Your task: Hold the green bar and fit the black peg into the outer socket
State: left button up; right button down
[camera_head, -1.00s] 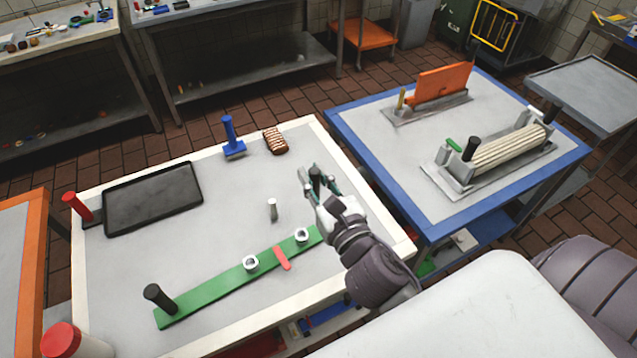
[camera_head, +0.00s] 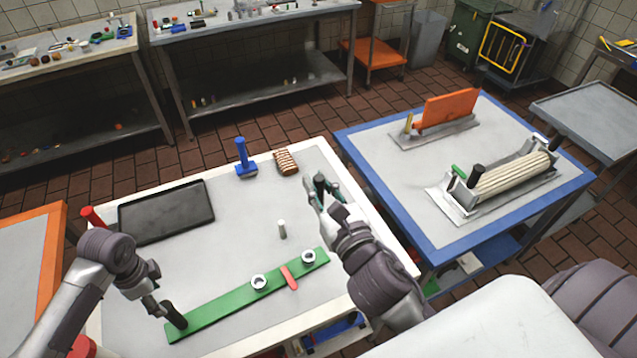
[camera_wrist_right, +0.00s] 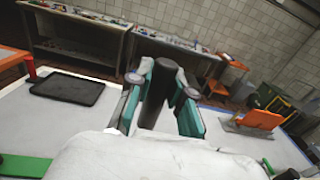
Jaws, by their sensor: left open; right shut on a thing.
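A green bar (camera_head: 219,308) lies on the white-edged table, with a black upright handle (camera_head: 176,317) at its left end. Two white ring sockets stand on it, the inner (camera_head: 258,282) and the outer (camera_head: 308,257), with a red strip (camera_head: 289,278) between them. My left gripper (camera_head: 166,309) is open at the black handle; whether it touches is hard to tell. My right gripper (camera_head: 321,188) is shut on a black peg (camera_head: 319,181), held above the table beyond the outer socket. In the right wrist view the peg (camera_wrist_right: 161,95) stands between the fingers.
A small pale peg (camera_head: 282,229) stands behind the bar. A black tray (camera_head: 166,212), a blue-handled tool (camera_head: 244,158) and a brown striped piece (camera_head: 286,162) are further back. A blue-edged table (camera_head: 409,180) with fixtures stands to the right.

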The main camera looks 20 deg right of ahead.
aim_at(165, 307)
pick_arm(q)
notch_tip(165, 307, down, 5)
jog(key=shift+f, duration=0.1)
notch_tip(165, 307, down, 5)
jog(key=b, duration=0.3)
jog(key=shift+f, duration=0.15)
pick_arm(e)
notch_tip(165, 307, down, 4)
jog(key=shift+r, duration=0.25)
pick_arm(q)
jog(key=shift+f+b, duration=0.7)
jog(key=shift+b, duration=0.2)
pick_arm(e)
jog(key=shift+f, duration=0.65)
pick_arm(q)
grip_shut()
grip_release()
jog(key=shift+c, duration=0.3)
grip_shut()
